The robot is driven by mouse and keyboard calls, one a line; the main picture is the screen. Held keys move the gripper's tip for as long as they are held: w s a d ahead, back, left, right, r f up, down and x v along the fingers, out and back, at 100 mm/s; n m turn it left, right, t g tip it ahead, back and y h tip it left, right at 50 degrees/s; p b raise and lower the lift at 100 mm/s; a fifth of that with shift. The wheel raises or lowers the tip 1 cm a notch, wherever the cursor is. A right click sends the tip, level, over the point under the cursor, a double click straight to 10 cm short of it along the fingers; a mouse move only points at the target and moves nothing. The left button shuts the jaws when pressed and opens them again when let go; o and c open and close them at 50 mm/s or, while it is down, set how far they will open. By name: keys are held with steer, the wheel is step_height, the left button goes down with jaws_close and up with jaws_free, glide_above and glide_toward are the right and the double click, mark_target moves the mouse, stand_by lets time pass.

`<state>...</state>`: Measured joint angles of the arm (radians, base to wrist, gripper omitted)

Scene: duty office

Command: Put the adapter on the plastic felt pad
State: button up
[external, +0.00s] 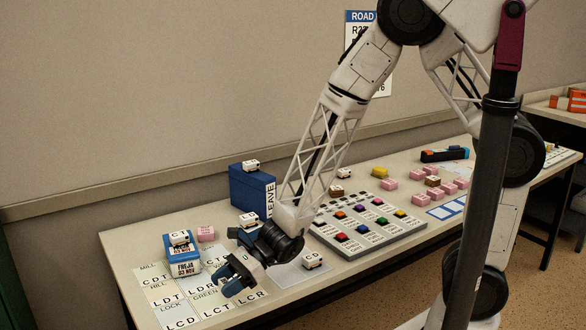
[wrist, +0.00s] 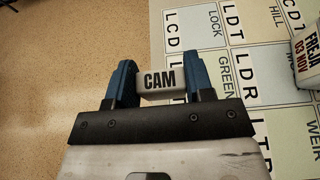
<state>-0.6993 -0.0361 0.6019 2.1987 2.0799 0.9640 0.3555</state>
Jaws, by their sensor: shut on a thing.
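My gripper (external: 238,277) is low over the front left part of the table. In the wrist view its two blue fingers (wrist: 162,76) are closed on the sides of a white block (wrist: 162,84) marked CAM. The block is hidden or too small to make out in the external view. In the wrist view the gripper is beside the table's edge, with floor to the left and lettered cards (wrist: 245,75) to the right. I cannot pick out anything that is plainly an adapter or a plastic felt pad.
A blue FREJA box (external: 184,268) carries a white block (external: 179,237); a pink block (external: 206,233) sits behind it. A tall blue LEAVE box (external: 250,192), another white block (external: 312,260) and a coloured-button panel (external: 372,250) stand nearby. Pink blocks (external: 390,184) lie farther right.

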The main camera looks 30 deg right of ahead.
mark_target(225, 282)
steer(key=shift+r, duration=0.1)
stand_by(0.4)
step_height(225, 282, up, 15)
steer(key=w+d+m+t, duration=0.3)
steer(key=w+d+t, duration=0.1)
steer(key=w+d, duration=1.2)
steer(key=w+d+m+t+h, duration=0.2)
steer(key=w+d+m+t, duration=0.15)
steer(key=w+d, duration=1.25)
steer(key=w+d+m+t+h, duration=0.2)
steer(key=d+m+t+h, duration=0.15)
steer(key=d, duration=2.35)
steer(key=s+d+m+t+h, duration=0.1)
steer(key=s+d+m, duration=0.15)
steer(key=d, duration=1.15)
steer(key=s+d+m+t+h, duration=0.15)
steer(key=s+d, duration=0.25)
steer(key=d, duration=0.9)
step_height(225, 282, down, 11)
steer(key=shift+w+a+g, duration=0.15)
steer(key=shift+w+g, duration=0.2)
